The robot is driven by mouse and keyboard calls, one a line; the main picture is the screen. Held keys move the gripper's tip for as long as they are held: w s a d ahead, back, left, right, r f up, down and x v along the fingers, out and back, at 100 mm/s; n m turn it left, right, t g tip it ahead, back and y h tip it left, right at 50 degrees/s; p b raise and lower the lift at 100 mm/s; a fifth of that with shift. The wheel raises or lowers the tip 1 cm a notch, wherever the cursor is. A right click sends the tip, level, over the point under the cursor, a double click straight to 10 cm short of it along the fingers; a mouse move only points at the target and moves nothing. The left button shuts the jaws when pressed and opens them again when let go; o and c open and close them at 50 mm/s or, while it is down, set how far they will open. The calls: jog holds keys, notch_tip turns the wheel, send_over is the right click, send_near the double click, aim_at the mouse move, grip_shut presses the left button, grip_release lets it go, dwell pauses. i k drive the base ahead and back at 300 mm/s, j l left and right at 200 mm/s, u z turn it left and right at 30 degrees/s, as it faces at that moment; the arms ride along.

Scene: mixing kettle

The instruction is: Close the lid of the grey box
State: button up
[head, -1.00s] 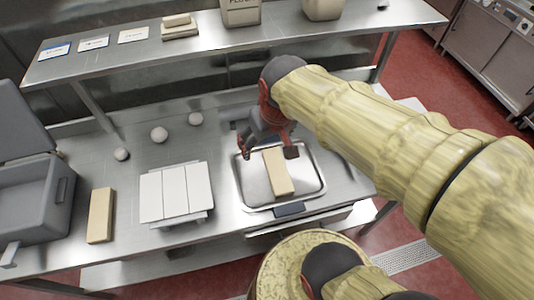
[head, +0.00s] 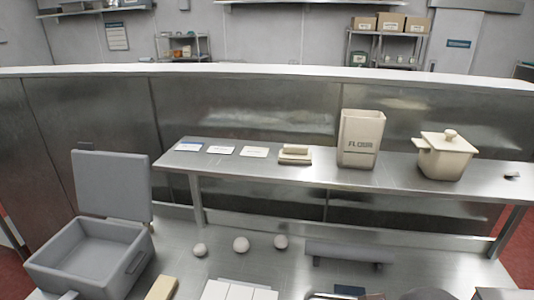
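The grey box (head: 92,262) stands on the steel worktop at the lower left of the head view. Its lid (head: 112,186) is open and stands nearly upright at the box's back edge. The part of the inside that shows looks empty. My gripper is not in view; only small parts of my arm show at the bottom edge on the right.
Several white balls (head: 241,244) lie right of the box, near a tan block (head: 162,288) and white panels (head: 240,291). A raised shelf (head: 330,170) behind holds cards, a flour container (head: 361,138) and a cream pot (head: 445,156). A grey bar (head: 350,254) lies below it.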

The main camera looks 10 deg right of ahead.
aim_at(118, 186)
jog(key=u, duration=1.25)
jog(key=i+j+z, duration=0.3)
jog(key=i+j, duration=0.15)
jog(key=j, duration=0.3)
jog(key=i+j+z, duration=0.15)
jog(key=j, duration=0.25)
jog(key=i, duration=0.05)
